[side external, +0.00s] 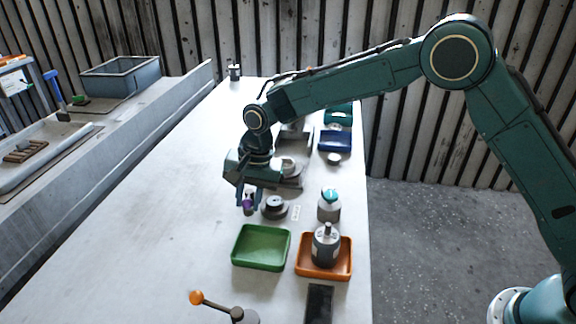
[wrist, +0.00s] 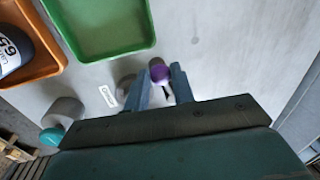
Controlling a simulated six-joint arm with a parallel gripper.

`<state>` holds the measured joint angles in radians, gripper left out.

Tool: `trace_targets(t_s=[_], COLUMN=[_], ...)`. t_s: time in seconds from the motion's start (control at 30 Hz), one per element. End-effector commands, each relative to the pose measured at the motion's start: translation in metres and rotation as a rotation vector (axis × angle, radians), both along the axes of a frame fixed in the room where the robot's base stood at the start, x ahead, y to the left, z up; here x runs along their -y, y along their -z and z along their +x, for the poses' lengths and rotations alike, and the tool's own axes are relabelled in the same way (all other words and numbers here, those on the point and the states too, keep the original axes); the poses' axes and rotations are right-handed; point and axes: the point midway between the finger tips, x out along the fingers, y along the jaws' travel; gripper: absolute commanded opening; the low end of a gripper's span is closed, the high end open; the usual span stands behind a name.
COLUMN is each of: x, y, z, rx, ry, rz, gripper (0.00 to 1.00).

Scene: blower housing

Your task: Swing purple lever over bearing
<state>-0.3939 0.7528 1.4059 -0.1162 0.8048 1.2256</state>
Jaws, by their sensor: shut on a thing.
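The lever's purple knob (side external: 249,206) sits low over the table, left of a round grey part on a dark base (side external: 274,207) that may be the bearing. My gripper (side external: 248,202) points down with its fingers around the knob. In the wrist view the purple knob (wrist: 160,72) is between the two blue fingertips (wrist: 160,76), and my gripper is shut on it. The lever's arm is mostly hidden by the fingers. The round grey part (wrist: 125,86) shows partly behind the left finger in the wrist view.
A green tray (side external: 261,229) lies empty in front. An orange tray (side external: 341,272) holds a grey motor-like part (side external: 326,245). A teal-capped container (side external: 329,205) stands right of the round part. An orange-knobbed lever (side external: 197,298) is at the front. The table's left side is clear.

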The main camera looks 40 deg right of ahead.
Motion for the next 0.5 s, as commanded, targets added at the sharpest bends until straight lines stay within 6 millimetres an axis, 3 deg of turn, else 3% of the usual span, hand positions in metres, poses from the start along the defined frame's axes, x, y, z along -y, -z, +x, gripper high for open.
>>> trace_targets(t_s=[0.5], x=[0.023], y=[-0.001], z=[-0.005], rx=[0.002], ry=[-0.414], rz=[0.002], gripper=[0.02])
